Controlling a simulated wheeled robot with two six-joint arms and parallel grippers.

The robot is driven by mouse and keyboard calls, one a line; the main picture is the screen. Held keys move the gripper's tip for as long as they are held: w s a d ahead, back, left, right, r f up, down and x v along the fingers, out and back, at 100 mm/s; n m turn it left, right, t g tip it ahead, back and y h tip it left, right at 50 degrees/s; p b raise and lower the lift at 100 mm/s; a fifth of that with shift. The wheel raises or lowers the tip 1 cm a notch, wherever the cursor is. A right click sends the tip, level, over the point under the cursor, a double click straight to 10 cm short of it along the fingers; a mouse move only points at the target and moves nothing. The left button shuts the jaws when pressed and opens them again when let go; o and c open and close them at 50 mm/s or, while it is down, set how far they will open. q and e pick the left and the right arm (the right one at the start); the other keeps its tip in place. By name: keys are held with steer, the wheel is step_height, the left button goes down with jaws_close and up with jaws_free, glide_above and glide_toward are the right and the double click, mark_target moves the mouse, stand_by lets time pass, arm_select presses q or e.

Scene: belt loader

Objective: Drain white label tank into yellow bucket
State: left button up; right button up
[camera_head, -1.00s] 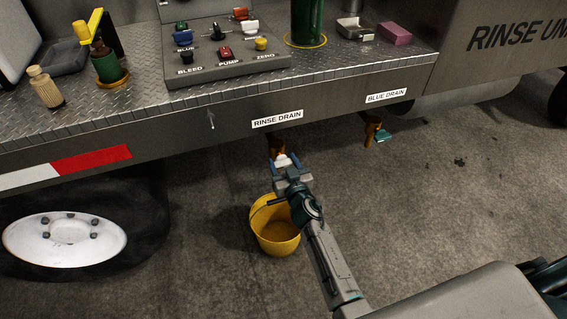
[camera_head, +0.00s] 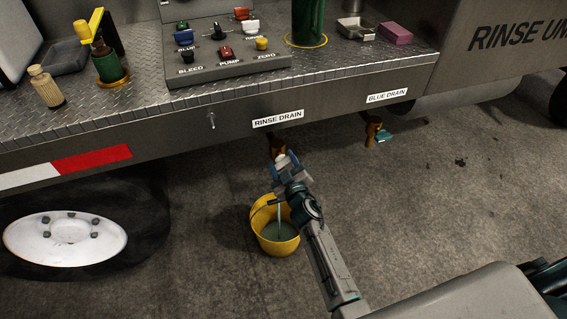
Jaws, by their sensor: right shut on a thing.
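The rinse drain tap (camera_head: 277,146) hangs under the deck edge, below the white "RINSE DRAIN" label (camera_head: 277,119). My right gripper (camera_head: 284,165) is shut on its white handle (camera_head: 282,159), most of which the jaws hide. The yellow bucket (camera_head: 262,222) stands upright on the floor below the tap. A thin pale stream (camera_head: 279,214) falls into it, and greyish-green liquid (camera_head: 279,232) covers its bottom. My gripper and arm hide part of the bucket's rim. My left gripper is not in view.
A second tap (camera_head: 373,130) with a teal handle (camera_head: 384,136) hangs under the "BLUE DRAIN" label (camera_head: 387,96). A control panel (camera_head: 225,67) with several knobs sits on the metal deck. A white wheel (camera_head: 65,240) is at left. The floor right of the bucket is clear.

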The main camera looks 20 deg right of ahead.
steer(key=n, duration=0.2)
steer(key=shift+a+f+n, duration=0.1)
steer(key=shift+n, duration=0.3)
steer(key=n, duration=0.4)
steer(key=shift+f, duration=0.15)
steer(key=n, duration=0.4)
steer(key=shift+a+f+b, duration=0.1)
steer(key=shift+b, duration=0.3)
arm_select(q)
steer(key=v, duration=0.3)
arm_select(e)
steer(key=shift+n, duration=0.5)
steer(key=o, duration=1)
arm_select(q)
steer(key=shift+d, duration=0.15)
arm_select(e)
steer(key=shift+s, duration=0.1)
